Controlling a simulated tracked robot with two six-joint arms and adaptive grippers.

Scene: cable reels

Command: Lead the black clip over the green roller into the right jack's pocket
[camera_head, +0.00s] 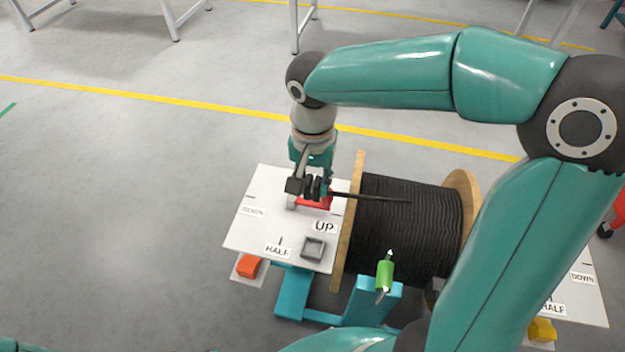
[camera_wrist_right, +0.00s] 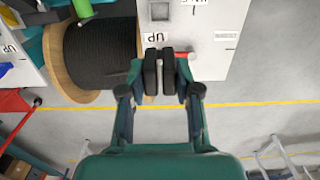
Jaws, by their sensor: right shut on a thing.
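My right gripper (camera_head: 309,187) is over the far edge of the left-hand white panel, its jaws shut. A thin black cable (camera_head: 370,196) runs from the jaws towards the reel; the black clip appears to be between the pads, mostly hidden. In the right wrist view the two black pads (camera_wrist_right: 159,72) are close together. The green roller (camera_head: 385,275) stands on a teal block in front of the reel; it also shows in the right wrist view (camera_wrist_right: 83,8). A grey square pocket (camera_head: 314,248) sits on the left-hand panel. The right jack's pocket is not visible. My left gripper is not in view.
The black cable reel (camera_head: 405,225) has wooden flanges. A red part (camera_head: 315,203) lies close beside my right gripper, near the UP label. An orange block (camera_head: 248,266) and a yellow block (camera_head: 541,330) are at the panels' near edges. Open floor lies left.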

